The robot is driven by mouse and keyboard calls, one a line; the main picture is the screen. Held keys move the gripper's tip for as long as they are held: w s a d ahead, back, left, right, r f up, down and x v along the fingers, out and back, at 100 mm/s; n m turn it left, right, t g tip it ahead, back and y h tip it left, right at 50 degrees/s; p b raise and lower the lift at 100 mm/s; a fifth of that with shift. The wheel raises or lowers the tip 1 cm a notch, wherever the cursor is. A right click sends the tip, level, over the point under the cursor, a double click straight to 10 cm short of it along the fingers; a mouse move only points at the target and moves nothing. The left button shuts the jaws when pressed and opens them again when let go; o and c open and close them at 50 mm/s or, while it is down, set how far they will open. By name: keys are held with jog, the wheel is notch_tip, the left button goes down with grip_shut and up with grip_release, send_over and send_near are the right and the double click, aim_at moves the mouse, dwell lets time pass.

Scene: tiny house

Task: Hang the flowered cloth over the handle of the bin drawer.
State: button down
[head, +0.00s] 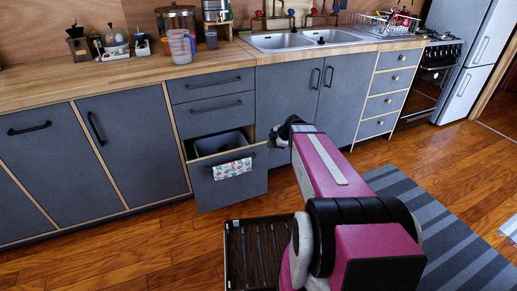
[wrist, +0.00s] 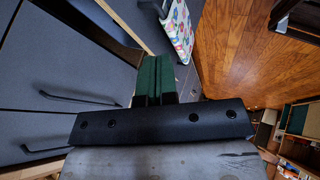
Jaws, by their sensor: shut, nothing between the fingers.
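The flowered cloth (head: 233,169) is white with red and green spots. It hangs on the upper front of the pulled-out bin drawer (head: 232,191), apparently over its handle, which is mostly hidden by the cloth. The cloth also shows at the top of the wrist view (wrist: 181,31), apart from my fingers. My gripper (head: 277,136) is to the right of the drawer and a little higher than the cloth, partly hidden by my arm. In the wrist view its green-padded fingers (wrist: 154,80) are shut together with nothing between them.
A dark bin (head: 220,144) sits inside the open drawer. Closed grey cabinets (head: 130,145) with black handles line the counter (head: 120,73). A sink (head: 290,40) is above.

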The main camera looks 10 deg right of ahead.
send_near(252, 152)
jog(key=f, duration=0.1)
jog(key=s+a+f, duration=0.1)
jog(key=f, duration=0.2)
jog(key=shift+s+a+f, duration=0.15)
jog(key=shift+s+f, duration=0.15)
jog(key=shift+s, duration=0.1)
jog(key=shift+w+a, duration=0.15)
jog(key=shift+w, duration=0.45)
jog(key=shift+w+a, duration=0.15)
jog(key=shift+w, duration=0.45)
jog(key=shift+w+a+r, duration=0.1)
jog(key=shift+w+a, duration=0.15)
jog(key=shift+w, duration=0.35)
